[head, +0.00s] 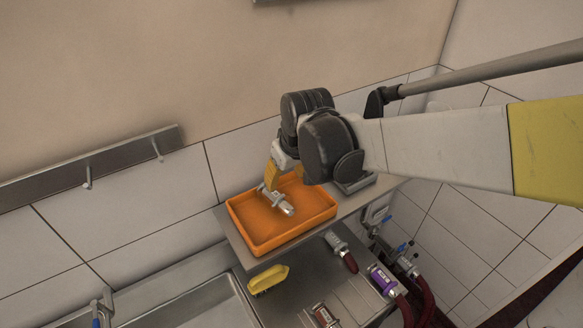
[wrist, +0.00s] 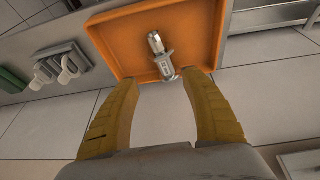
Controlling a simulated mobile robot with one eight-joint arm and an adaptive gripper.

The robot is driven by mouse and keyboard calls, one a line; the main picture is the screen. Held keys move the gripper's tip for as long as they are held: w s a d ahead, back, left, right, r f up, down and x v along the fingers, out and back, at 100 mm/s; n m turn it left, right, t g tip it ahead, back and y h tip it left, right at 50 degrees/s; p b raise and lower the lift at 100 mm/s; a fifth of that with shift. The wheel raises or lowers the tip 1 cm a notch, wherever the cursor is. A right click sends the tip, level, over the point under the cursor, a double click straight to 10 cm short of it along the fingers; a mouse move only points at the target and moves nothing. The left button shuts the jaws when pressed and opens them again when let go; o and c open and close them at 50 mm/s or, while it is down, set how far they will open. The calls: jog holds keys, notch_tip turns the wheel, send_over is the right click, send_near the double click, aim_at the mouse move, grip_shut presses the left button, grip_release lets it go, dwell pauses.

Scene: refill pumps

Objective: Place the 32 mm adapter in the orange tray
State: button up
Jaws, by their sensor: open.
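A small silver adapter (wrist: 161,55) lies in the orange tray (wrist: 106,34), near its middle in the wrist view. The adapter also shows in the tray in the head view (head: 276,201); its size marking is too small to read. The tray (head: 262,246) sits on a grey shelf. My gripper (wrist: 166,78) has its two yellow fingers spread on either side of the adapter's near end, with a gap to each. In the head view my gripper (head: 275,176) is over the tray's back part, and my arm hides some of that area.
Below the shelf, a yellow object (head: 268,279), a silver coupling (head: 338,243) and a purple-banded coupling (head: 383,280) sit on a lower metal surface. Dark red hoses (head: 425,300) hang at the right. A metal basin (head: 205,305) is at lower left. The tiled wall is close behind the tray.

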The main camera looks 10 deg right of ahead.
jog(key=s+d+r+m+t, duration=0.1)
jog(key=s+d+r+m, duration=0.1)
jog(key=s+d, duration=0.3)
jog(key=s+d+r+m+t+h, duration=0.1)
jog(key=s+d, duration=0.4)
jog(key=s, duration=0.7)
jog(key=shift+s+d+r+m+t, duration=0.2)
jog(key=shift+d+r+m+t, duration=0.1)
jog(key=shift+r+m+t, duration=0.3)
